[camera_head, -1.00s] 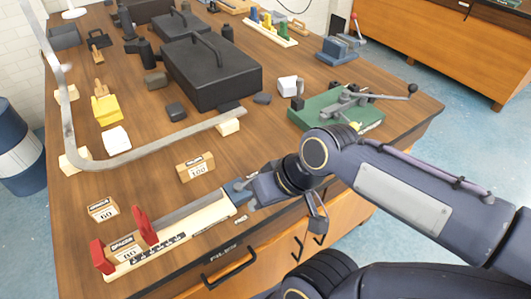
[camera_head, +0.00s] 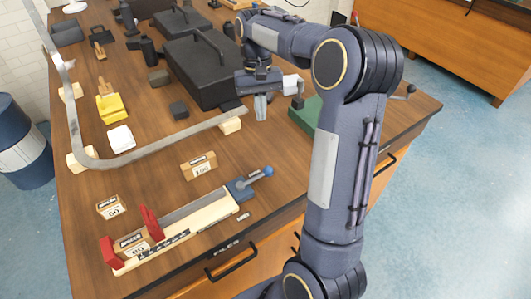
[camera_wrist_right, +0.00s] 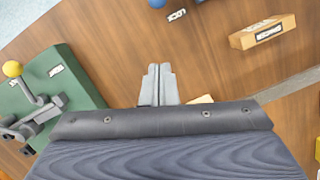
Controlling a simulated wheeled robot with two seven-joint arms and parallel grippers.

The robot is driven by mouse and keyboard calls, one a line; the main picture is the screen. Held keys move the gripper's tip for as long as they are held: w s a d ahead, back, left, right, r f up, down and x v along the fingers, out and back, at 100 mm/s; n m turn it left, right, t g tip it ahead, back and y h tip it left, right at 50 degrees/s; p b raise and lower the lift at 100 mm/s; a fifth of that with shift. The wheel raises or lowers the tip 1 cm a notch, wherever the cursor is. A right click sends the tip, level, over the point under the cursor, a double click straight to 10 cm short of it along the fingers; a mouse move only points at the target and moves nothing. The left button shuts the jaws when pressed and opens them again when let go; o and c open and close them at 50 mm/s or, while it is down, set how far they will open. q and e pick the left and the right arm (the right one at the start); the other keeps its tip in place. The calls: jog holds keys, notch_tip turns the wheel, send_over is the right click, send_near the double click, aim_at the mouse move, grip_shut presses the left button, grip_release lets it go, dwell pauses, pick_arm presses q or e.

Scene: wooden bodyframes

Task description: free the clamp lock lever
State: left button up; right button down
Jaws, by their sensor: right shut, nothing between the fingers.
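The bar clamp (camera_head: 185,227) lies along the table's front edge, with red jaws (camera_head: 150,221) at its left end. A wooden block (camera_head: 133,243) sits between the jaws. The blue lever (camera_head: 250,182) is at the clamp's right end, its ball pointing right and slightly back. In the right wrist view its blue ball (camera_wrist_right: 157,3) is cut by the top edge, beside a LOCK label (camera_wrist_right: 177,15). My right gripper (camera_head: 261,108) is shut and empty, above the table behind the lever and apart from it. Its closed fingers (camera_wrist_right: 160,72) show in the wrist view. My left gripper is out of view.
A bent metal strip (camera_head: 70,110) curves across the table on wooden blocks. A green base with a toggle clamp (camera_wrist_right: 40,95) is partly hidden by my right arm. A labelled wooden block (camera_head: 198,166) stands behind the bar clamp. A black case (camera_head: 200,75) stands farther back.

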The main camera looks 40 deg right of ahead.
jog(key=x, duration=0.9)
jog(key=shift+f, duration=0.1)
jog(key=s, duration=0.1)
jog(key=s+a+f+p, duration=0.1)
jog(key=shift+s+a+f, duration=0.1)
jog(key=shift+s+a, duration=0.15)
jog(key=shift+s, duration=0.1)
jog(key=shift+s+a+f, duration=0.2)
jog(key=shift+s+a, duration=0.05)
jog(key=shift+s, duration=0.2)
jog(key=shift+s, duration=0.1)
